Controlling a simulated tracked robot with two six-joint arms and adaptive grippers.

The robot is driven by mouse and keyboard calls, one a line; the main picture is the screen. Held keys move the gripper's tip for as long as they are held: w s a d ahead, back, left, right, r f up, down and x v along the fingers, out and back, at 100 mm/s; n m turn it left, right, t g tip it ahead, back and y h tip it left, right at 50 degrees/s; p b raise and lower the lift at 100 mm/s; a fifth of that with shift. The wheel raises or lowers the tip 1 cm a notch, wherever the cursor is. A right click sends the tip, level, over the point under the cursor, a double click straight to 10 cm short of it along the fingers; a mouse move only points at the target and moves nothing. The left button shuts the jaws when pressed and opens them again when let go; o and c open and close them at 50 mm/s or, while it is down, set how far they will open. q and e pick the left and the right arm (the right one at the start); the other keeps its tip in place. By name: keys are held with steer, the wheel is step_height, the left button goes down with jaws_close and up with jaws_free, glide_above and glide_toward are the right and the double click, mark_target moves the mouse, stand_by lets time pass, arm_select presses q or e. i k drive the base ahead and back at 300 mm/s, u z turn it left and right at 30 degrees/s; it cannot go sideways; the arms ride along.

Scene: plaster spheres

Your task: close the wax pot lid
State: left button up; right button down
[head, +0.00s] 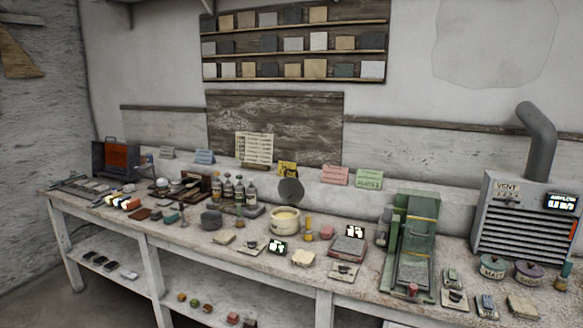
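The wax pot (284,226) is a round cream pot near the middle of the long workbench, with pale yellow wax showing in its open top. A dark round disc that looks like its lid (291,190) stands upright at the pot's back edge, so the pot is open. I cannot make out a hinge. Neither of my grippers shows in the head view.
The workbench (190,234) is crowded. Bottles (238,192) stand left of the pot, a grey lump (211,219) too. A small amber bottle (308,223), a display (277,246) and a green press (413,245) are nearby. A vent unit (520,225) stands far right.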

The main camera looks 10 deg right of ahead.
mark_target(290, 189)
steer(key=z, duration=0.1)
steer(key=i, duration=1)
steer(key=u, duration=0.1)
